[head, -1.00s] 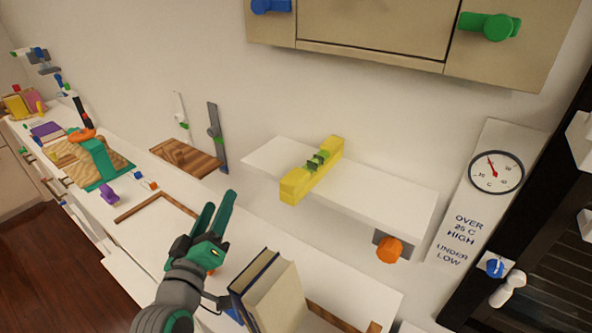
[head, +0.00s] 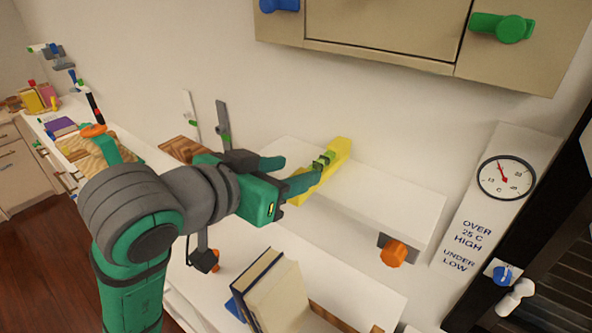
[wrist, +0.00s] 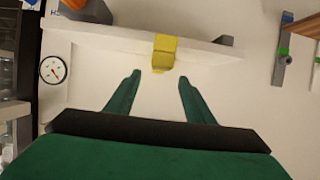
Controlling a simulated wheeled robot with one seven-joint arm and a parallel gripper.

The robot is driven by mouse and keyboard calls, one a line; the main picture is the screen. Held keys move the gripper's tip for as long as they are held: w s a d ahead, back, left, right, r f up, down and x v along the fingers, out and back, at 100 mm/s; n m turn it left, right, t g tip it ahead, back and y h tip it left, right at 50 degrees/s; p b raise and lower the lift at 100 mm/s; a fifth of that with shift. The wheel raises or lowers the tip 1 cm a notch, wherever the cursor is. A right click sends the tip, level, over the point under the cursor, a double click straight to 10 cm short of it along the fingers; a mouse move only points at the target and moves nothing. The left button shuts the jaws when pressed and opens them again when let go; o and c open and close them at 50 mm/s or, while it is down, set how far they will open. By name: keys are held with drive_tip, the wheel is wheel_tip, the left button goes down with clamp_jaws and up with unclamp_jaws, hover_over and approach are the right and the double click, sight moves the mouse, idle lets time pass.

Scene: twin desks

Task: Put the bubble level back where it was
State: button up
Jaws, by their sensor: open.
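The bubble level (head: 333,158) is a yellow bar with green vials. It lies on the white wall shelf (head: 400,195), and its near end sticks out past the shelf's front edge. In the wrist view the yellow end of the level (wrist: 164,52) shows ahead, between the lines of the two fingers. My gripper (head: 292,172) is open and empty, with its green fingers in front of the level's near end. In the wrist view the fingers of my gripper (wrist: 157,90) are apart, with a gap between them and the level. In the head view my gripper hides part of the level's near end.
Books (head: 268,290) stand on the desk below the shelf. An orange knob (head: 393,253) sits under the shelf's right end. A dial gauge (head: 506,177) is on a panel at right. A cabinet (head: 380,30) hangs above. The shelf's right half is bare.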

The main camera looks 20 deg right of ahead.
sight(317, 161)
drive_tip(key=x, duration=1)
drive_tip(key=shift+w+d+f, duration=0.15)
drive_tip(key=shift+d+f, duration=0.1)
drive_tip(key=shift+d, duration=0.05)
clamp_jaws()
drive_tip(key=shift+r, duration=0.45)
